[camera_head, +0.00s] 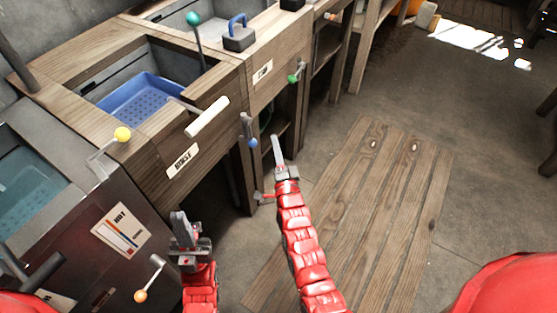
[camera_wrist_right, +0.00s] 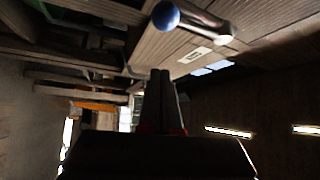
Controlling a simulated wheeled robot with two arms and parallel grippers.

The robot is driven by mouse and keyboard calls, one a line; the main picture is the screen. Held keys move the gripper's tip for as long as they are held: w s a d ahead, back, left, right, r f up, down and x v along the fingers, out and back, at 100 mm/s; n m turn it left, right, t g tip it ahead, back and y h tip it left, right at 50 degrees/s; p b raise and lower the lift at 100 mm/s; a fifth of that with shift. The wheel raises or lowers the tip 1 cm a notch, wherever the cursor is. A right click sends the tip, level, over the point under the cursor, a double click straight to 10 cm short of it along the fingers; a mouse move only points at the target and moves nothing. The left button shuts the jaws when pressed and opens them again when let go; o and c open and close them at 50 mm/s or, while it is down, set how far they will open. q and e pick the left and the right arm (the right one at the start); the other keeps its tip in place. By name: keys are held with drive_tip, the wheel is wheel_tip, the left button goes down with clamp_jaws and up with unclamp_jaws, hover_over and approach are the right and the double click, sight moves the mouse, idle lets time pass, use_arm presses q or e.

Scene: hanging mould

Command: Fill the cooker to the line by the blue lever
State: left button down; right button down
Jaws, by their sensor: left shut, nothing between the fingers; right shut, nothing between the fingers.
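The blue lever (camera_head: 247,128) hangs down on the front of the wooden bench, its blue ball at the lower end. The ball (camera_wrist_right: 166,15) also shows at the top of the right wrist view. My right gripper (camera_head: 278,146) is shut and empty, just right of the lever in the head view, with no contact visible. My left gripper (camera_head: 180,224) is shut and empty, in front of the metal tank at lower left. That metal tank (camera_head: 85,215), seemingly the cooker, has a gauge plate marked HOT (camera_head: 122,230) and holds bluish water (camera_head: 28,185). I cannot make out a fill line.
A yellow-knobbed lever (camera_head: 122,134), an orange-knobbed lever (camera_head: 141,295) and a green-knobbed lever (camera_head: 293,78) stick out nearby. A blue perforated tray (camera_head: 145,95) sits in the wooden basin, with a white handle (camera_head: 207,117) in front. The floor to the right is clear.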

drive_tip(key=a, duration=0.2)
drive_tip(key=a+b, duration=0.1)
drive_tip(key=a, duration=0.1)
drive_tip(key=shift+w+f, duration=0.3)
drive_tip(key=shift+w, duration=0.1)
drive_tip(key=shift+d, duration=0.1)
drive_tip(key=shift+s+a+m+g+p, duration=0.2)
drive_tip(key=shift+s+m+g+p, duration=0.1)
drive_tip(key=shift+p, duration=0.2)
